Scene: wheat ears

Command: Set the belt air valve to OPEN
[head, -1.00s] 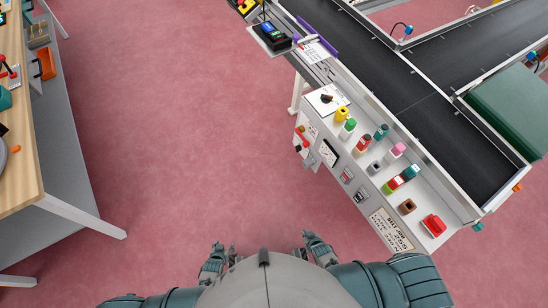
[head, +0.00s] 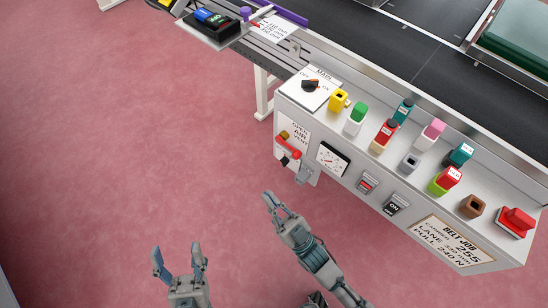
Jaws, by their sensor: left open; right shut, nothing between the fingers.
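The belt air valve (head: 289,146) is on the left end of the white control box's front face. It has a red handle, a brass-coloured part and a small plate lettered OPEN, AIR and VENT. The handle slants down to the right; I cannot tell which setting it marks. My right gripper (head: 275,204) is shut and empty, below and slightly left of the valve, apart from it in the picture. My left gripper (head: 179,262) is open and empty, lower left over the pink floor, farther from the valve.
The black conveyor belt (head: 420,62) lies behind. Pink floor (head: 130,130) is open to the left.

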